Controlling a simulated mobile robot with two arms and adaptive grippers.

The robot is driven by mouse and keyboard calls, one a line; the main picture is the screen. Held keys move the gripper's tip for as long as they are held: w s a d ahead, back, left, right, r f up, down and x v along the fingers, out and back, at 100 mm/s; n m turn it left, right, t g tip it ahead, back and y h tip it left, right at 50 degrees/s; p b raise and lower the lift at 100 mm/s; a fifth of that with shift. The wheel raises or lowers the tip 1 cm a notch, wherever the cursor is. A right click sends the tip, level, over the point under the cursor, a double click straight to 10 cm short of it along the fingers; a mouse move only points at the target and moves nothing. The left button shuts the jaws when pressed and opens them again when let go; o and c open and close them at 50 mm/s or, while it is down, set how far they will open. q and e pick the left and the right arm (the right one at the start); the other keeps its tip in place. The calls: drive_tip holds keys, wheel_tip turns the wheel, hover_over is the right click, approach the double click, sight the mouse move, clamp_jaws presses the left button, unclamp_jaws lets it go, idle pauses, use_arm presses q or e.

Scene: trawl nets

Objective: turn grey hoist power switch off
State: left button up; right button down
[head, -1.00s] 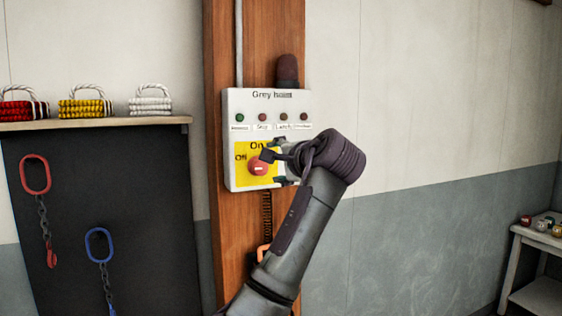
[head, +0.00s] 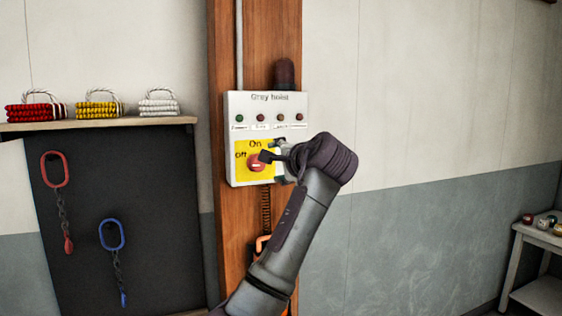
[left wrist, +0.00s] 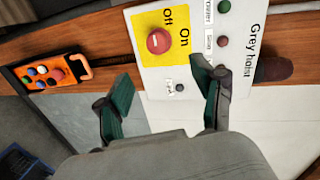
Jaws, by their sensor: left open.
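The grey hoist panel (head: 236,120) is a white box on a wooden post, labelled "Grey hoist". Its red rotary switch (head: 256,163) sits on a yellow plate marked "On" and "Off". The switch also shows in the left wrist view (left wrist: 159,41), with a pale bar across its face. My left gripper (head: 272,164) is open at the right side of the switch. In the left wrist view its two green-padded fingers (left wrist: 163,85) are spread, with the switch beyond their tips and not between the pads. My right gripper is not in view.
Several small indicators (head: 261,118) line the panel's upper part. An orange pendant control (left wrist: 47,77) hangs below the panel. A dark board (head: 160,220) with red and blue hooks stands left under a rope shelf (head: 100,124). A side table (head: 540,235) stands right.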

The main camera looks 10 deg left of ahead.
use_arm(q)
drive_tip(key=shift+s+d, duration=0.1)
drive_tip(key=shift+s, duration=0.1)
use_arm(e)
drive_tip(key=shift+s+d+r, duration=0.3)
